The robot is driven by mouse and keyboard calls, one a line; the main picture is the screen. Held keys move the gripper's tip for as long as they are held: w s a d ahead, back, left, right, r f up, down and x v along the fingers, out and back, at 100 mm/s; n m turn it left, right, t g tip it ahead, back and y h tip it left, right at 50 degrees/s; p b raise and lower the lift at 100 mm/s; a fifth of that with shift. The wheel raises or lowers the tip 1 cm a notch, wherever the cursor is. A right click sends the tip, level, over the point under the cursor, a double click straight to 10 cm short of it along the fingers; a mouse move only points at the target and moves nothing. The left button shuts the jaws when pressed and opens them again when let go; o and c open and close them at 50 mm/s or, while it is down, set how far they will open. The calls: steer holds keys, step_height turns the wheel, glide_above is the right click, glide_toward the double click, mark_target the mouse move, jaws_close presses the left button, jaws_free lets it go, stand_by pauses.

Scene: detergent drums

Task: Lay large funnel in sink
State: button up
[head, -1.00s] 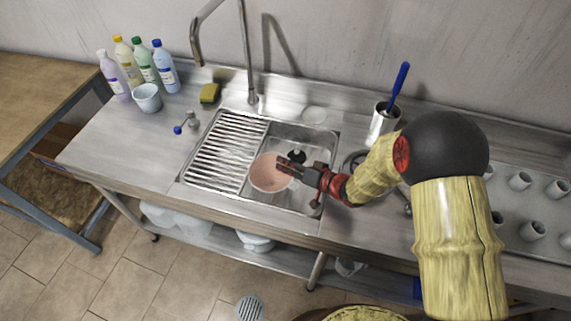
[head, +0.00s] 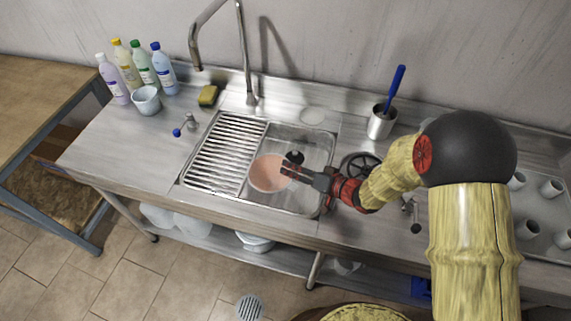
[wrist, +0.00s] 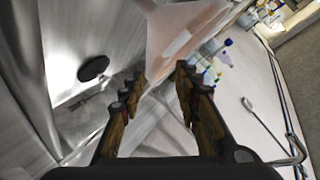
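The large funnel (head: 265,175) is pinkish and round-mouthed. It is in the sink basin (head: 309,141), beside the ribbed drainer (head: 222,153). In the wrist view, part of the pink funnel (wrist: 178,30) shows just beyond the fingertips. My gripper (head: 284,172) is over the basin at the funnel's right side, overlapping its rim in the head view. Whether a finger still touches the funnel is unclear. The funnel's underside is hidden.
The tap (head: 245,55) rises behind the basin. A metal pot with a blue-handled tool (head: 382,122) and a black wheel-shaped thing (head: 360,165) are right of the sink.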

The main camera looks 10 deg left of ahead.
steer(key=p+v, duration=0.1)
steer(key=v, duration=0.6)
steer(key=shift+s+d+r+p, duration=0.2)
steer(key=shift+p, duration=0.15)
steer(key=w+d+r+t+h, duration=0.3)
steer(key=w+d+r+h, duration=0.2)
steer(key=w+d+r, duration=0.2)
steer(key=d+r+m+t+h, duration=0.1)
steer(key=d+r+m+h, duration=0.1)
steer(key=d+r+h, duration=0.65)
steer(key=s+d+r+m+g, duration=0.1)
steer(key=s+d+r, duration=0.3)
steer(key=s, duration=0.2)
steer(key=s+d+r+m+g, duration=0.1)
steer(key=s+d+r, duration=0.4)
steer(key=s, duration=0.2)
steer(key=s+a+g+y, duration=0.1)
steer(key=s+a+g, duration=0.2)
steer(key=s, duration=1.2)
steer(key=shift+a+r+n, duration=0.2)
steer(key=shift+r+n, duration=0.1)
steer(key=shift+r, duration=0.15)
